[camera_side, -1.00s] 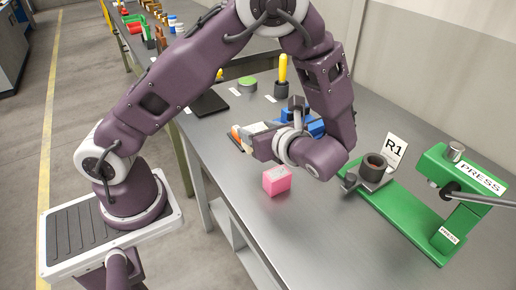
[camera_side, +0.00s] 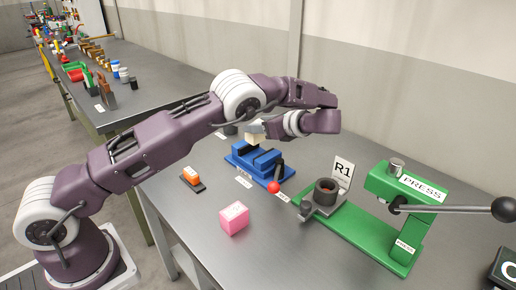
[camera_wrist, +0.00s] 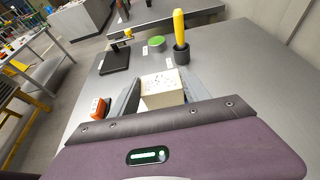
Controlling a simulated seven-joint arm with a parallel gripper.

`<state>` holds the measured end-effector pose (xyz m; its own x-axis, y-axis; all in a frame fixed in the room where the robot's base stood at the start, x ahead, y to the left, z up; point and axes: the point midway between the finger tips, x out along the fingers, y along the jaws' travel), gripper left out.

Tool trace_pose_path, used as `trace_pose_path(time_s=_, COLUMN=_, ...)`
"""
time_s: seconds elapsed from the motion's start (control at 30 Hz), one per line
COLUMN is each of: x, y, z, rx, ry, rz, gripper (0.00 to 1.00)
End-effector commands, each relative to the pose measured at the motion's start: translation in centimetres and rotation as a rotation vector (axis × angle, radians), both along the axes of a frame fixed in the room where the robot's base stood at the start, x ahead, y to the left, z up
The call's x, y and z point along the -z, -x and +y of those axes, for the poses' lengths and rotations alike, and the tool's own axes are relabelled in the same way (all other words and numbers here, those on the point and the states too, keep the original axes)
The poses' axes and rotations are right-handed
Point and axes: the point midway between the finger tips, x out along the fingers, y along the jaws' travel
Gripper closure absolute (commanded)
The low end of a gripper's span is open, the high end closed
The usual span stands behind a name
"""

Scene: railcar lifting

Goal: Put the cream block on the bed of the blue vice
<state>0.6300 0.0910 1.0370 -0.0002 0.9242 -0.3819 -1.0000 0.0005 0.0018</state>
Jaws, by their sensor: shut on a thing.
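My gripper (camera_side: 254,128) is shut on the cream block (camera_side: 255,139) and holds it over the blue vice (camera_side: 258,161). In the wrist view the cream block (camera_wrist: 160,88), with dark specks on its top, sits between the two grey fingers (camera_wrist: 160,98). The blue vice stands on the steel table, with a black handle and a red knob at its front right. In the side view the block overlaps the top of the vice's rear, so I cannot tell the gap beneath it. The vice is not visible in the wrist view.
A pink block (camera_side: 234,218) and an orange piece on a dark base (camera_side: 192,179) lie in front of the vice. A green press (camera_side: 385,215) with a grey cup (camera_side: 326,192) and an R1 sign stands to the right. A yellow-handled tool (camera_wrist: 179,35) stands behind.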

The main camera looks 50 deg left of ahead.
Motion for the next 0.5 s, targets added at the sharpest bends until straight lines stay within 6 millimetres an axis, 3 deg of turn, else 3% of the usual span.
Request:
trace_pose_path(time_s=0.33, x=5.5, y=0.0, z=0.0, rx=-0.001, ry=-0.001, rz=-0.001, gripper=1.0)
trace_pose_path(time_s=0.5, x=5.7, y=0.0, z=0.0, rx=-0.001, ry=-0.001, rz=-0.003, gripper=1.0)
